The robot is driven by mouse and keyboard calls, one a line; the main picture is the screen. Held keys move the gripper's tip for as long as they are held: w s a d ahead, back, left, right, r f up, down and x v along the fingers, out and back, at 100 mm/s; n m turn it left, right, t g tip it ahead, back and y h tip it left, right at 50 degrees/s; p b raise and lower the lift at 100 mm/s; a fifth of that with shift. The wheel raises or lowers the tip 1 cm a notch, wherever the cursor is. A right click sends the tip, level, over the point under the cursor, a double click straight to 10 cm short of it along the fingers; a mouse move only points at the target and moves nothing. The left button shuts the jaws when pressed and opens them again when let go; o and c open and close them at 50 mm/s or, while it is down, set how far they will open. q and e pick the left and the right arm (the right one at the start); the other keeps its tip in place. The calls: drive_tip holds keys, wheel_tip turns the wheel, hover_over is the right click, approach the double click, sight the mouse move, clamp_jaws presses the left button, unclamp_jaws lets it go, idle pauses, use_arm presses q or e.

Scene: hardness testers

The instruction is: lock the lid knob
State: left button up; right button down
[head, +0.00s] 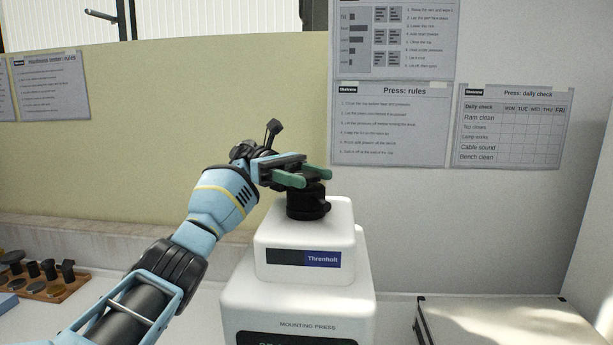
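The mounting press (300,300) is a white, two-tiered machine with a "Threnholt" label. The black lid knob (306,206) stands on its top, with a small part sticking out at its right side. My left gripper (317,179) comes in from the left and has green fingers. The fingers are apart, one nearer and one farther, at the level of the knob's top. They hide part of the knob's upper end. I cannot tell whether they touch it. My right gripper is not in view.
A wooden rack (50,290) with several dark-topped pieces is at the lower left. A pale flat-topped case or panel (500,322) is at the lower right. Posters (402,125) hang on the wall behind. A beige partition (150,120) stands behind my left arm.

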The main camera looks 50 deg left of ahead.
sight(306, 174)
use_arm(q)
drive_tip(key=shift+o, duration=1.4)
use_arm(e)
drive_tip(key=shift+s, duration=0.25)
use_arm(q)
drive_tip(key=shift+r, duration=0.1)
drive_tip(key=shift+r+b, duration=0.3)
drive_tip(key=shift+r, duration=1.5)
drive_tip(key=shift+s+d+f, duration=0.15)
drive_tip(key=shift+s+d, duration=0.55)
drive_tip(key=shift+s, duration=0.15)
drive_tip(key=s+d+r+b, duration=0.1)
drive_tip(key=s+d+b, duration=0.3)
drive_tip(key=s+d, duration=0.5)
drive_tip(key=shift+s+r, duration=0.3)
drive_tip(key=shift+s, duration=0.5)
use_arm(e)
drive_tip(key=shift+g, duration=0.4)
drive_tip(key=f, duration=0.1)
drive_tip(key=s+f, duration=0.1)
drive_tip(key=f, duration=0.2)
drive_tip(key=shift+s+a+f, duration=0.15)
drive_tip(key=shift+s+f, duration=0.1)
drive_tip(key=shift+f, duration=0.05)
